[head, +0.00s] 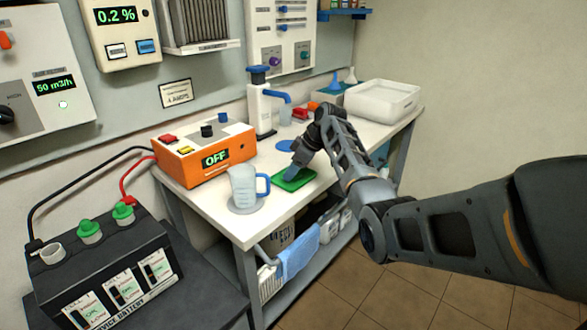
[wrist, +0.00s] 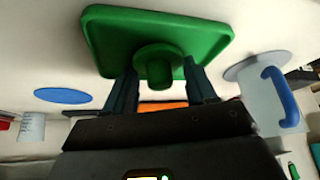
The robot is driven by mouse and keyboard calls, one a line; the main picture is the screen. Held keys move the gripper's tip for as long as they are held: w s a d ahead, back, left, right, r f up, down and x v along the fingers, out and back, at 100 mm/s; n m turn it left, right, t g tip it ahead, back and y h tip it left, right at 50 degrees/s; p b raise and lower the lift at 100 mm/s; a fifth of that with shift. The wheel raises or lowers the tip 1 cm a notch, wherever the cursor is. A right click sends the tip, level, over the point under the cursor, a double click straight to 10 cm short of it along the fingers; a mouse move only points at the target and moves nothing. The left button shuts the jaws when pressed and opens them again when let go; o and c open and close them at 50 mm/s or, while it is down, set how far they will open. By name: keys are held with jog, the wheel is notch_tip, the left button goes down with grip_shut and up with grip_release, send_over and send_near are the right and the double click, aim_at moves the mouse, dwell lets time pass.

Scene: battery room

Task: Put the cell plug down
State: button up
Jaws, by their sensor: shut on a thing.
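My gripper (wrist: 160,88) is shut on the green cell plug (wrist: 156,62), whose round cap and stem show between the two fingers in the wrist view. It is at the green tray (wrist: 205,24), a shallow tray with a raised rim. In the head view my gripper (head: 291,174) is low over the tray (head: 303,182) on the white bench, and the plug is hidden there. I cannot tell whether the plug touches the tray. The service battery (head: 110,275) at lower left has an open white-rimmed cell hole (head: 52,253) and two green plugs (head: 90,232) in its other holes.
A clear jug with a blue handle (head: 245,187) stands left of the tray, near the bench's front edge. The orange charger (head: 205,155) reads OFF behind it. A dispenser (head: 262,105), a blue disc (head: 286,146) and a white basin (head: 383,101) are farther back.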

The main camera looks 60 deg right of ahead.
jog(key=o, duration=1)
jog(key=v, duration=1.2)
jog(key=shift+r+b, duration=0.1)
jog(key=shift+b, duration=0.2)
